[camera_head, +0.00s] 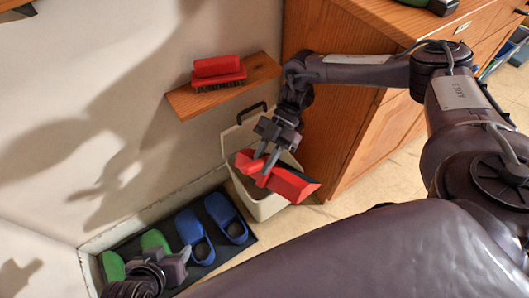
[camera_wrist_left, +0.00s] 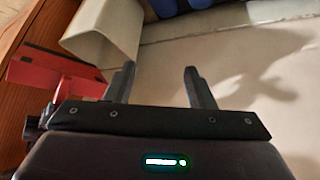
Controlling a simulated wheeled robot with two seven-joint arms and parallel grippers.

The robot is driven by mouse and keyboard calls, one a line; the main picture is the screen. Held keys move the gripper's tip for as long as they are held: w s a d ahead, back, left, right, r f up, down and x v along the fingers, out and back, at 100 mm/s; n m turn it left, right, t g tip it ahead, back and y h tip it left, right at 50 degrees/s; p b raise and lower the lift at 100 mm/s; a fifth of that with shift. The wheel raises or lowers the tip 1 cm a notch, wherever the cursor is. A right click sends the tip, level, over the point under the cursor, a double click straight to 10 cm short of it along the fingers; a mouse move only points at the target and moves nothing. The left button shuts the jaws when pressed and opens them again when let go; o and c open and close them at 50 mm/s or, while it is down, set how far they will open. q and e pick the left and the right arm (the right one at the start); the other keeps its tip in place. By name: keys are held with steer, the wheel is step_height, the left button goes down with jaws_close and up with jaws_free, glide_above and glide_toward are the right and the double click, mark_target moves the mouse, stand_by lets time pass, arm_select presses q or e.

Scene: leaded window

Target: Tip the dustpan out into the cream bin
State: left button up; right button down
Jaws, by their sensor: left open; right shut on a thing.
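The red dustpan (camera_head: 288,184) is over the mouth of the cream bin (camera_head: 262,208), tilted, with its pan end reaching past the bin's right rim. My right gripper (camera_head: 266,168) is shut on its red handle. In the left wrist view the dustpan (camera_wrist_left: 50,72) shows at the left beside the pale bin (camera_wrist_left: 112,28). I cannot tell whether anything is still in the pan. The bin's inside is partly hidden by the dustpan. My left gripper (camera_head: 182,258) is low at the left, apart from the bin, and its fingers (camera_wrist_left: 160,82) are open and empty.
A red brush (camera_head: 218,72) rests on a wooden wall shelf (camera_head: 258,72) above the bin. A wooden cabinet (camera_head: 335,130) stands close on the bin's right. Blue shoes (camera_head: 195,237) and green shoes (camera_head: 155,240) sit on a dark mat (camera_head: 240,240) at the left.

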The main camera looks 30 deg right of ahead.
arm_select(q)
steer(key=s+a+r+n+g+y+p, duration=0.1)
steer(key=s+a+r+g+y+p, duration=0.2)
steer(key=a+p, duration=0.35)
steer(key=s+a+f+p, duration=0.2)
steer(key=f, duration=0.5)
steer(key=s+a+f+n+p, duration=0.1)
steer(key=s+a+f+p, duration=0.1)
steer(key=f, duration=0.5)
steer(key=s+a+f+g+p, duration=0.1)
steer(key=s+a+f+p, duration=0.1)
steer(key=f, duration=0.6)
steer(key=shift+y+p, duration=0.3)
steer(key=shift+p, duration=0.6)
arm_select(e)
steer(key=w+d+r+t+h, duration=0.1)
steer(key=w+r+t+h, duration=0.2)
steer(key=r, duration=0.7)
steer(key=w+h, duration=0.1)
steer(key=h, duration=0.1)
steer(key=shift+w+d+r+t+h, duration=0.15)
steer(key=shift+w+r+t+h, duration=0.1)
steer(key=shift+t+h, duration=0.15)
